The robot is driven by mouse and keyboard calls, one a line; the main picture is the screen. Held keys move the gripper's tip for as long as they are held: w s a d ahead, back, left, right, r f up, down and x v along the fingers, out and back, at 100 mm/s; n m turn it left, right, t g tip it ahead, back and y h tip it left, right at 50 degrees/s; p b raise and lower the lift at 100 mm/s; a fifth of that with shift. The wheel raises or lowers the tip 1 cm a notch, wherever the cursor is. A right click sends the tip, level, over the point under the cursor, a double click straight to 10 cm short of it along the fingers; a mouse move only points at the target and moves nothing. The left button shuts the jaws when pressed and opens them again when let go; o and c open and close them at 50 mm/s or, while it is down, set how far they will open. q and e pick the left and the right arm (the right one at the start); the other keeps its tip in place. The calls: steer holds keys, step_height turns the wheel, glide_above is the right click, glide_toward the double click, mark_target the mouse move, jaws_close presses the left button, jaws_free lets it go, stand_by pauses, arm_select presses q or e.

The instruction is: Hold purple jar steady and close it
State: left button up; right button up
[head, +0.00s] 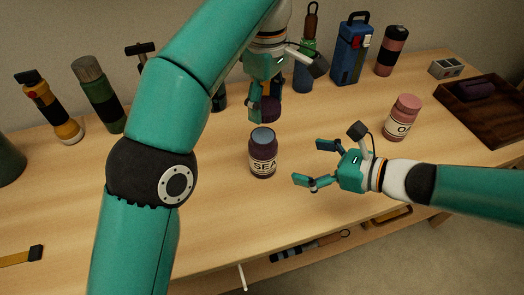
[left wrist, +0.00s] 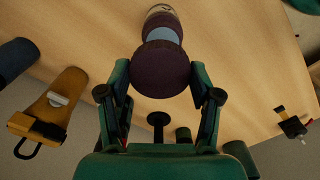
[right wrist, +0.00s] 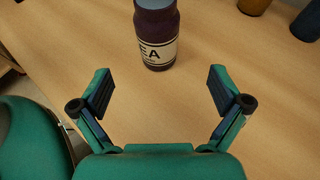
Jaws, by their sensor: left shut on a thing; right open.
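My right gripper (head: 316,164) is open and empty just right of the jar. Its spread fingers (right wrist: 160,95) face the jar without touching it.
A yellow flashlight (head: 55,112), a dark green canister (head: 98,95), a blue case (head: 351,50) and other bottles line the back.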

mark_target(264, 152)
arm_select(q)
steer(key=shift+a, duration=0.25)
arm_select(e)
steer(key=shift+a, duration=0.2)
steer(key=x, duration=1.2)
steer(key=shift+s+a, duration=0.1)
steer(key=shift+c, duration=0.3)
steer(key=c, duration=1.7)
arm_select(q)
steer(key=shift+s+f, duration=0.1)
steer(key=shift+f, duration=2.35)
steer(key=shift+f, duration=0.15)
steer(key=shift+f, duration=0.75)
steer(key=shift+f, duration=0.55)
